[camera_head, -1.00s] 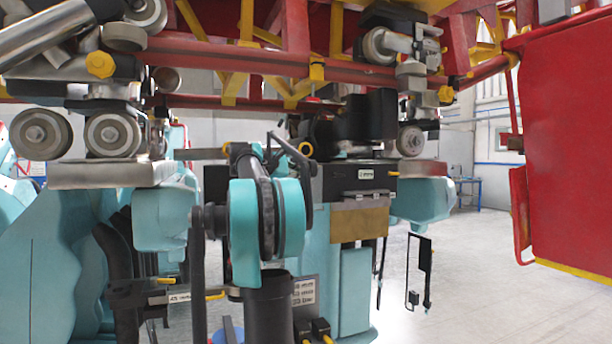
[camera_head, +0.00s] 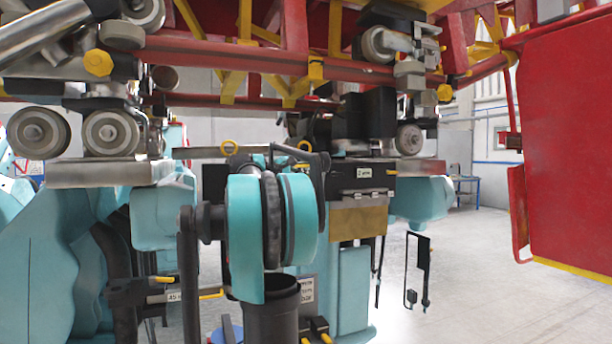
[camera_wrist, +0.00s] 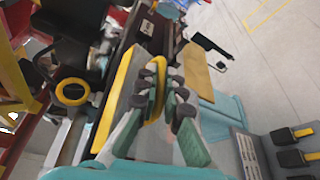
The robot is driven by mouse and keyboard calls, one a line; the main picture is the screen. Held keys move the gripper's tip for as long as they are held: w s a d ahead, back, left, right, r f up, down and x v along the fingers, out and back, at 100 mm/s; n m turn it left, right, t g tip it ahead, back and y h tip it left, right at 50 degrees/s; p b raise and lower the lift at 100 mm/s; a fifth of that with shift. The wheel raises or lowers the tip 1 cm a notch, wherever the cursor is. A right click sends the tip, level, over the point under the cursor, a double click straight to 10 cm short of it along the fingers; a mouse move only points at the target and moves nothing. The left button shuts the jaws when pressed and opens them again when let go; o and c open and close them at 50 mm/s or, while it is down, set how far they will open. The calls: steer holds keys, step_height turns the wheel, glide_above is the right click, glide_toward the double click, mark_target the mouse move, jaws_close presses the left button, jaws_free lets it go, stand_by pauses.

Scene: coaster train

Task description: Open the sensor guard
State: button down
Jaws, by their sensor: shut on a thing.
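In the wrist view my gripper (camera_wrist: 157,92) is shut on a yellow loop handle (camera_wrist: 155,68), which sits between the green-padded fingers. A long yellow strip (camera_wrist: 117,92) runs beside the fingers on the left. I cannot tell whether the strip and handle are one part. The sensor guard's outline is not clear; the handle lies beside a dark housing with a white label (camera_wrist: 147,28). In the head view this labelled housing (camera_head: 366,173) is right of my teal arm joint, which hides most of the gripper. A second yellow ring (camera_wrist: 72,92) stands to the left, empty.
A tan plate (camera_wrist: 195,72) hangs below the housing. Red track beams (camera_head: 270,65) and wheel sets (camera_head: 110,132) crowd the space above and left. A red panel (camera_head: 570,150) stands at right. Open floor (camera_head: 470,270) lies at lower right.

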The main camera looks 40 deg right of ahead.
steer(key=s+f+m+g+h, duration=0.1)
steer(key=s+f+m+h, duration=0.1)
steer(key=f+m, duration=0.6)
steer(key=s+a+f+m+g+h, duration=0.1)
steer(key=s+f+m+h, duration=0.2)
steer(key=f+m, duration=0.6)
steer(key=shift+s+a+f+g+h, duration=0.2)
steer(key=shift+s+f+g+h, duration=0.15)
steer(key=shift+f, duration=0.9)
steer(key=c, duration=1.9)
jaws_free()
